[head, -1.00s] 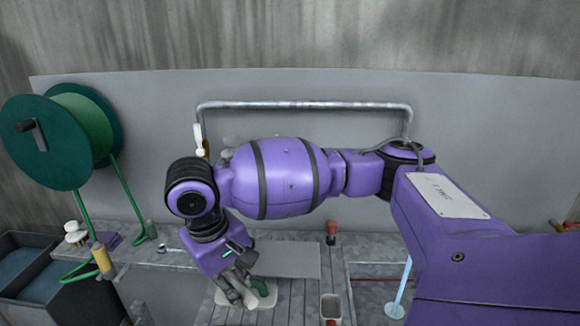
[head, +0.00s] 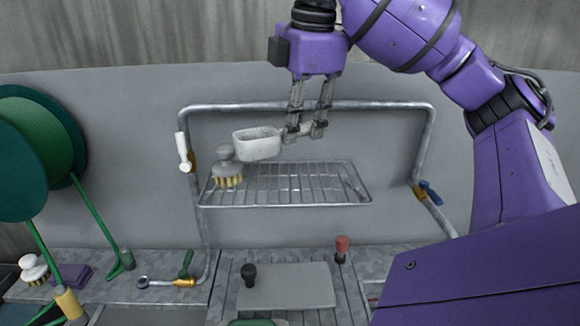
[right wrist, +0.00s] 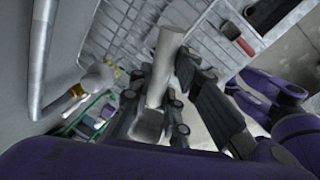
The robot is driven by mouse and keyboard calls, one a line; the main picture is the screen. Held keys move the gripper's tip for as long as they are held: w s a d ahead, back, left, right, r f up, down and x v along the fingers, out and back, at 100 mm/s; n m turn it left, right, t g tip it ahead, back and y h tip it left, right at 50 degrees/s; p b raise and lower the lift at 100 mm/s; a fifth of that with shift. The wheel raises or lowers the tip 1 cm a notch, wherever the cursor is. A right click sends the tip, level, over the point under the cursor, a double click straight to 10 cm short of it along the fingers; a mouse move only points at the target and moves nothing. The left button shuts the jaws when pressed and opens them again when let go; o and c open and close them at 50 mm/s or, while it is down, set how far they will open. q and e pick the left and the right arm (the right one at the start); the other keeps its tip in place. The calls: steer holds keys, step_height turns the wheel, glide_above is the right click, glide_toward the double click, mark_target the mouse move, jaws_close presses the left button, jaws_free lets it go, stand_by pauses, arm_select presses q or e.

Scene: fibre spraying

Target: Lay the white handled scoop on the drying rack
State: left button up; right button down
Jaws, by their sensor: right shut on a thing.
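The white scoop (head: 257,144) is in the air, its bowl to the left and its handle to the right. My right gripper (head: 305,134) points down and is shut on the handle; the right wrist view shows a pale handle (right wrist: 163,65) between the fingers. The drying rack (head: 310,203) is a wire shelf on the back wall, below the scoop and apart from it in the head view. Its wires show in the right wrist view (right wrist: 135,25). My left gripper is not in view.
A grey brush (head: 226,171) with yellow bristles stands at the rack's left end; the rack's middle and right are bare. A metal pipe (head: 360,104) frames the rack, with a white-handled valve (head: 184,152) on the left and a blue one (head: 430,191) on the right.

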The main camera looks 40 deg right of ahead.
steer(key=w+d+f, duration=0.4)
steer(key=d+f, duration=0.1)
steer(key=w+d+f, duration=0.2)
steer(key=d, duration=0.1)
steer(key=shift+w+d+f, duration=0.15)
steer(key=shift+d+f, duration=0.05)
steer(key=shift+f, duration=0.1)
steer(key=f, duration=0.3)
steer(key=w+d+f, duration=0.1)
steer(key=shift+d+f, duration=0.1)
steer(key=shift+f, duration=0.2)
steer(key=shift+s, duration=0.1)
steer(key=c, duration=1.6)
jaws_free()
steer(key=shift+f, duration=0.15)
steer(key=shift+c, duration=0.2)
